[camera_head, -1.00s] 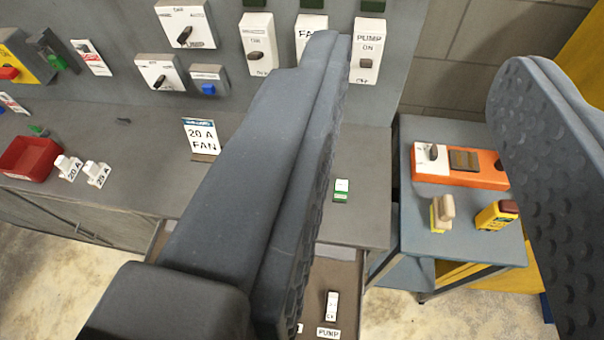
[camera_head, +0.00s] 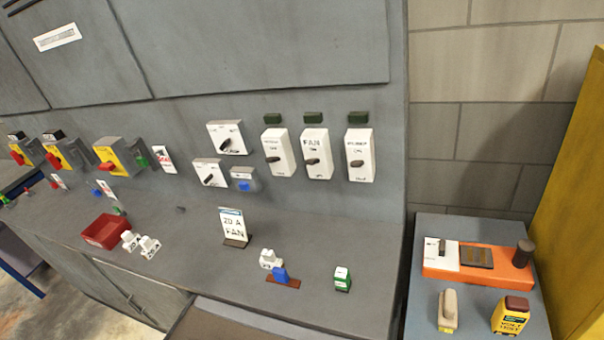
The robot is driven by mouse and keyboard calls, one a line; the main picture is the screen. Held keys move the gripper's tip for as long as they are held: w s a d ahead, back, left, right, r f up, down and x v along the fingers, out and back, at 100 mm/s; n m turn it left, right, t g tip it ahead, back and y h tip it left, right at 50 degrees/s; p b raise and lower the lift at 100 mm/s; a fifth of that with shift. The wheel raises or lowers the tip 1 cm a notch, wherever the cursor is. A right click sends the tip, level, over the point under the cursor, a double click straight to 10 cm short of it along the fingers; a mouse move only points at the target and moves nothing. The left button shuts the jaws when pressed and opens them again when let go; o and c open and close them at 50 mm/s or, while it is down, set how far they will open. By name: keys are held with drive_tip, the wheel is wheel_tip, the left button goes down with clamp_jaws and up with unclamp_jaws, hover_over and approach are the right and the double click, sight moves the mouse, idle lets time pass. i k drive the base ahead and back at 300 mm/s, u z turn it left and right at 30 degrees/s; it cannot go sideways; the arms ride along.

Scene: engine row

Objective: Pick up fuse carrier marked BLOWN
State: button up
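No label that I can read as BLOWN shows. Two white fuse carriers, a left one (camera_head: 131,240) and a right one (camera_head: 149,247), lie on the grey bench beside the red tray. Their markings are too small to read now. Another white carrier-like piece (camera_head: 269,259) sits just behind a blue piece (camera_head: 280,274) on a brown base. A small green and white block (camera_head: 342,279) stands to their right. My gripper is out of view.
The red tray (camera_head: 107,232) and a "20 A FAN" sign (camera_head: 234,227) stand on the bench (camera_head: 190,270). Switches line the panel behind. A blue side table (camera_head: 410,316) at right holds an orange tester (camera_head: 478,265), a beige-handled tool (camera_head: 448,310) and a yellow box (camera_head: 509,316).

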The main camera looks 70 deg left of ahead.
sight(268, 259)
drive_tip(key=u, duration=0.05)
drive_tip(key=k, duration=1.1)
drive_tip(key=u, duration=1.25)
drive_tip(key=i, duration=1)
